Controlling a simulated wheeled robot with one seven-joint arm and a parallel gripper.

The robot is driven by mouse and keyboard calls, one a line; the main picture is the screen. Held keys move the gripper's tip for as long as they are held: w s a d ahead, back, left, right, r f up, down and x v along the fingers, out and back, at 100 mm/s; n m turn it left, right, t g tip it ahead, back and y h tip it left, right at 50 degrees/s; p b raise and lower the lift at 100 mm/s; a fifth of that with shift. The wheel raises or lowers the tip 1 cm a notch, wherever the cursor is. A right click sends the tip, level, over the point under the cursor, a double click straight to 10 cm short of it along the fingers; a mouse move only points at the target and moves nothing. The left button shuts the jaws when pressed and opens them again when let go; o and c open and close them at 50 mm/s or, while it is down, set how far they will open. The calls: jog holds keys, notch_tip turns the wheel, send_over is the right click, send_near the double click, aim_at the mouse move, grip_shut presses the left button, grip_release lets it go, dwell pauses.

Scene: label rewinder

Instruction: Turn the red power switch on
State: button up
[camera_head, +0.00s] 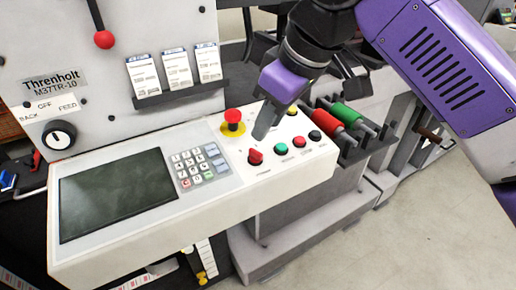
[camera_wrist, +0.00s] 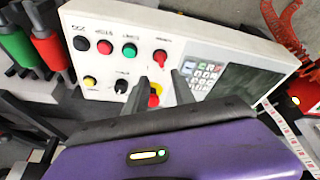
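The red power switch (camera_head: 255,157) is a small rotary knob on the white control panel, right of the keypad. It also shows in the wrist view (camera_wrist: 160,58), just beyond my fingertips. Its exact angle is too small to read. My gripper (camera_head: 260,134) is above the panel, pointing down, its tips slightly above and behind the switch in the head view. In the wrist view my gripper's two dark fingers (camera_wrist: 159,77) stand apart with nothing held between them. The gap between fingertips and switch is hard to judge.
A red emergency stop on a yellow base (camera_head: 232,121) stands close to my fingers. A green button (camera_head: 281,148), a red button (camera_head: 299,141) and a black button (camera_head: 315,135) lie right of the switch. A keypad (camera_head: 200,164) and dark screen (camera_head: 115,195) lie left.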

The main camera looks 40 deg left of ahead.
aim_at(256, 151)
jog(key=x, duration=0.5)
jog(key=b+x, duration=0.1)
jog(key=x, duration=0.1)
jog(key=shift+s+d+f, duration=0.1)
jog(key=shift+f, duration=0.4)
jog(key=shift+c, duration=0.4)
grip_shut()
